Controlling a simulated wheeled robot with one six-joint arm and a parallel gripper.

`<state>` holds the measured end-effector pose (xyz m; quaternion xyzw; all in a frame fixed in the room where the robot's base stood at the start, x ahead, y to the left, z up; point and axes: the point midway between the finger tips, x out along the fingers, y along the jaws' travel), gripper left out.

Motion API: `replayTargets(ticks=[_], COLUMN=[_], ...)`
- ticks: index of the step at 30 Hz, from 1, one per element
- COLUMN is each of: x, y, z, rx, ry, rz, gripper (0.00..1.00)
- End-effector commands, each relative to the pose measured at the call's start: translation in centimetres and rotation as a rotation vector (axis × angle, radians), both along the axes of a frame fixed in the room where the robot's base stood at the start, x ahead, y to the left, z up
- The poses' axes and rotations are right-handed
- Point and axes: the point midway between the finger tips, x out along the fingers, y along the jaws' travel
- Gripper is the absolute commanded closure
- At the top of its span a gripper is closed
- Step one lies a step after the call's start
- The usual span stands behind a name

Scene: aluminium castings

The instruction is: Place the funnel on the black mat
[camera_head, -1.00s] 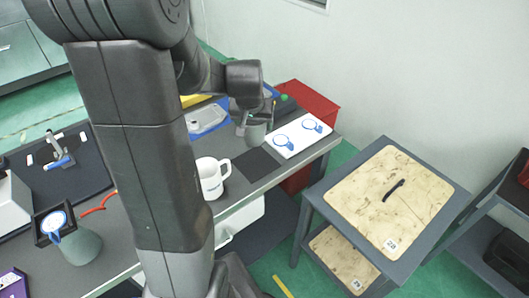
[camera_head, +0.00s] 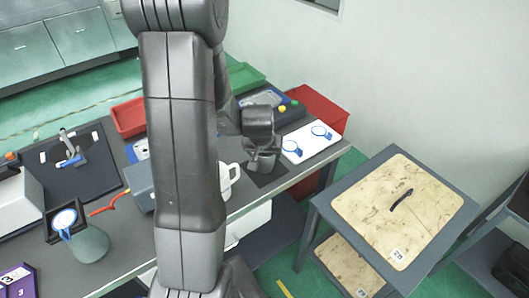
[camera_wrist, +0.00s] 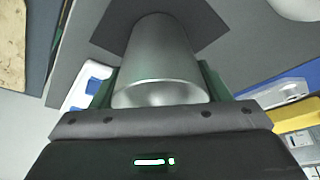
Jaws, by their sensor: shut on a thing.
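The funnel (camera_wrist: 160,55) is a smooth grey metal piece with a wide round rim towards the wrist camera. My gripper (camera_wrist: 158,92) is shut on it, with a green finger on either side. In the head view the funnel (camera_head: 262,161) is below my gripper (camera_head: 261,148), upright or nearly so, over the black mat (camera_head: 282,178). The mat also shows behind the funnel's far end in the wrist view (camera_wrist: 205,22). I cannot tell whether the funnel touches the mat.
A white board (camera_head: 312,143) with blue-ringed pieces lies behind the mat. A white mug (camera_head: 228,178) stands left of it, partly hidden by my arm. A red bin (camera_head: 322,106) is at the back. A wood-topped cart (camera_head: 375,215) stands apart at the right.

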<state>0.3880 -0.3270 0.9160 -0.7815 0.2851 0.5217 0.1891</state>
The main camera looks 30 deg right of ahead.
Motion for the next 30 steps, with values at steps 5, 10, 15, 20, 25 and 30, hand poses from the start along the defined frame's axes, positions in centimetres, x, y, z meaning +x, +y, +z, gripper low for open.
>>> replayTargets(ticks=[5,10,15,20,25,30], x=[0.0,0.0,0.0,0.0,-0.2,-0.9], y=[0.0,0.0,0.0,0.0,0.2,0.8], z=[-0.3,-0.3,-0.2,-0.1,1.0,3.2], rx=[-0.001,0.000,0.000,0.000,-0.002,-0.004], ry=[-0.001,0.000,0.000,0.000,-0.003,-0.004], rz=[0.000,0.000,0.000,0.000,-0.001,0.001], gripper=[0.56,0.09,0.09,0.09,0.09,0.09])
